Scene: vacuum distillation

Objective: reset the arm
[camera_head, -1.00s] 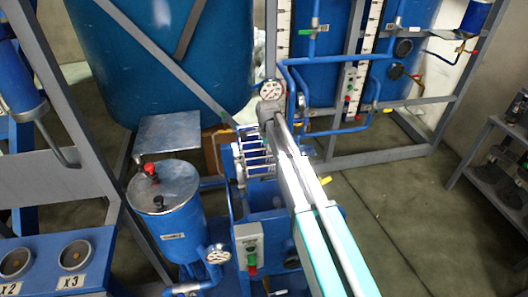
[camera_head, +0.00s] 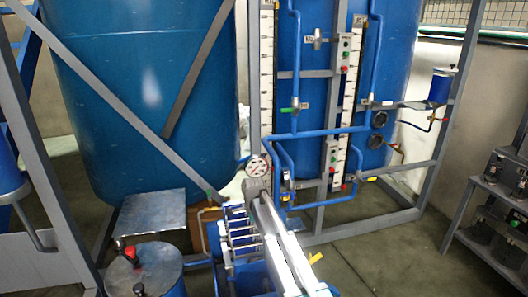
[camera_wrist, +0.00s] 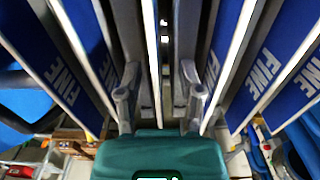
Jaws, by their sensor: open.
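My arm (camera_head: 283,240) reaches up from the bottom middle of the head view, and its upper end is in front of the blue pipework. My gripper is not clearly seen there. In the wrist view my gripper (camera_wrist: 160,85) shows as two grey fingers spread apart above a teal body. Blue panels marked "FINE" stand on both sides of the fingers, with pale edges running close by.
A large blue tank (camera_head: 148,100) stands at left behind grey braces. A pressure gauge (camera_head: 258,167) and blue pipes (camera_head: 320,133) are near my arm's end. A lidded blue vessel (camera_head: 145,270) is at lower left. A grey shelf (camera_head: 490,230) stands right; floor between is clear.

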